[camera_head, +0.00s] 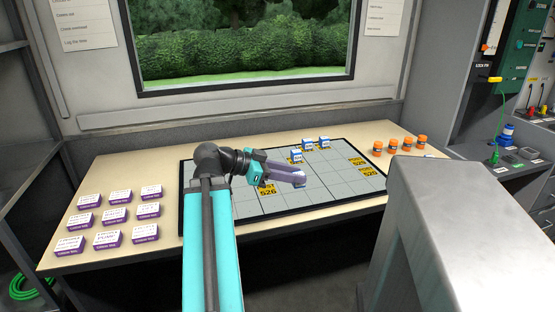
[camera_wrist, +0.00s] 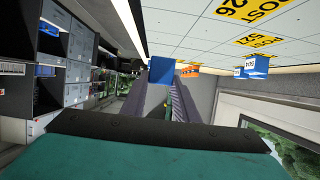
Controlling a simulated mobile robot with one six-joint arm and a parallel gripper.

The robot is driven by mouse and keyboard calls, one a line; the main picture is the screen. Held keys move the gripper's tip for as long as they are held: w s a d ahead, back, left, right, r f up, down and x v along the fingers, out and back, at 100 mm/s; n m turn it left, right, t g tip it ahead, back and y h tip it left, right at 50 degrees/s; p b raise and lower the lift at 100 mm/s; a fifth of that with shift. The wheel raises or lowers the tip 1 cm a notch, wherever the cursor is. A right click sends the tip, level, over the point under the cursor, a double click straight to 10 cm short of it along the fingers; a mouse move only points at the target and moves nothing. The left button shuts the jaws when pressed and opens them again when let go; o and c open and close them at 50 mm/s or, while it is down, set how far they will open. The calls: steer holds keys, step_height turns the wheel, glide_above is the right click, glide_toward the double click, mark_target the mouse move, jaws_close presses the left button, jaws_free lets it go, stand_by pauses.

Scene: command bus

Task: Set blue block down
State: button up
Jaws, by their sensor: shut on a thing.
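My gripper (camera_head: 299,178) reaches from the left over the gridded board (camera_head: 240,204), with its purple fingers roughly level. In the wrist view, a blue block (camera_wrist: 161,70) sits at the fingertips (camera_wrist: 166,85), and my gripper is shut on it. In the head view the fingers mostly hide this block. I cannot tell whether it touches the board.
Yellow post labels (camera_head: 268,189) (camera_head: 357,161) mark some cells. White-topped purple blocks (camera_head: 112,213) stand in rows on the left of the desk. Several orange cylinders (camera_head: 392,146) stand right of the board. Many front and middle cells are bare. A grey cabinet (camera_head: 450,220) blocks the right foreground.

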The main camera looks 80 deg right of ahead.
steer(key=shift+w+d+p, duration=0.4)
steer(key=shift+d+p, duration=0.4)
steer(key=shift+p, duration=3.2)
steer(key=shift+w+d+f+p, duration=0.25)
steer(key=shift+w+d, duration=0.7)
steer(key=shift+d, duration=1.05)
steer(key=shift+w+d+f+p, duration=0.2)
steer(key=shift+w+d, duration=0.75)
steer(key=shift+d, duration=1.1)
steer(key=shift+w+d+f+p, duration=0.25)
steer(key=shift+w+d, duration=0.7)
steer(key=shift+d, duration=1.05)
steer(key=shift+f, duration=0.1)
steer(key=shift+f, duration=1.75)
steer(key=shift+f, duration=0.1)
steer(key=o, duration=1)
